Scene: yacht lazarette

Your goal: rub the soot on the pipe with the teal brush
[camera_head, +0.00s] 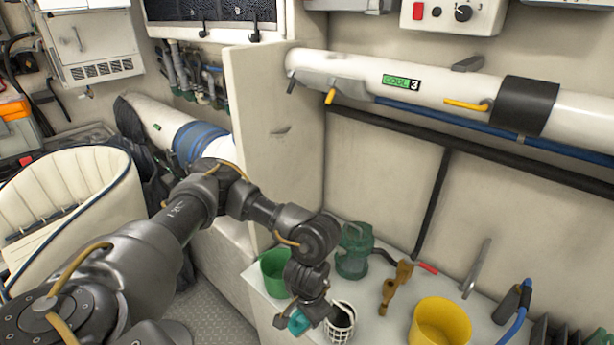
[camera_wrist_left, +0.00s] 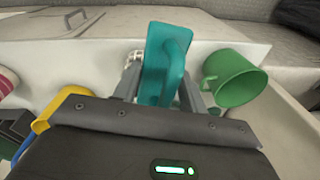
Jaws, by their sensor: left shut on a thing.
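The teal brush (camera_wrist_left: 160,62) is between the two fingers of my left gripper (camera_wrist_left: 160,88), which is shut on it in the left wrist view. In the head view the brush (camera_head: 298,322) shows as a small teal patch beside my left gripper (camera_head: 306,320), low over the counter next to a white lattice cup. The white pipe (camera_head: 450,92) with a green "COOL 3" label runs along the wall at the upper right, well above and away from the brush. A wide black band (camera_head: 525,105) wraps it; I cannot tell whether this is soot or a sleeve. My right gripper is not in view.
On the counter stand a green mug (camera_head: 274,270), a green lantern-like item (camera_head: 354,250), a white lattice cup (camera_head: 341,322), a brown tool (camera_head: 396,285) and a yellow cup (camera_head: 440,322). A cream partition (camera_head: 262,130) rises left of the pipe. Yellow-handled valves jut from the pipe.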

